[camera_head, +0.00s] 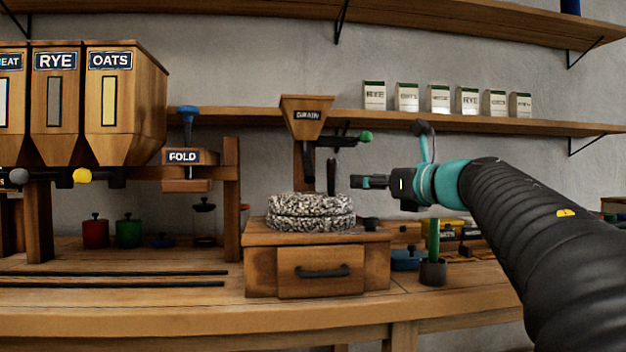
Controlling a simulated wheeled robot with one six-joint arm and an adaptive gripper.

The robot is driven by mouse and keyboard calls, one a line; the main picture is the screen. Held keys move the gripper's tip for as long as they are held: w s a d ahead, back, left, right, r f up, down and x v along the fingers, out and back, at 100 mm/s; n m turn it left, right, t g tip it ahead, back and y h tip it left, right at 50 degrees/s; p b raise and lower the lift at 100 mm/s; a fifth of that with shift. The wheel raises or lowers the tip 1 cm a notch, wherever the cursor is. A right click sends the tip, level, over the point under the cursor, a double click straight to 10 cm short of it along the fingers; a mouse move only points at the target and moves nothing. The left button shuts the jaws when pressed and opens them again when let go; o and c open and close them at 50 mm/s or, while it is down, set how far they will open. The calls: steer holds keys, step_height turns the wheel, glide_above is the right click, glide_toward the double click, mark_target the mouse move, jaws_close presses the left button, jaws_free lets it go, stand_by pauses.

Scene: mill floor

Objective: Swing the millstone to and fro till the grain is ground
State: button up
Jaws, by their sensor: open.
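The millstone (310,213) is a pair of speckled grey round stones, one on the other, on top of a wooden box (262,272) with a drawer (321,283). A dark upright handle (331,178) stands at the millstone's right part. A wooden hopper (306,116) labelled GRAIN is above, with a dark spout (308,160) pointing down at the stone. My gripper (357,181) is open and empty, pointing left, just right of the handle and apart from it in the picture. Whether grain lies between the stones cannot be seen.
A green-knobbed lever (365,137) juts out above my gripper. Bins marked RYE (54,100) and OATS (118,110) and a FOLD unit (184,170) stand left. A dark cup (433,272) with a green stick is right of the box. The bench front (240,319) is mostly clear.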

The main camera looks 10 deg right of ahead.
mark_target(335, 179)
steer(key=p+x, duration=0.1)
steer(key=x, duration=1.1)
jaws_close()
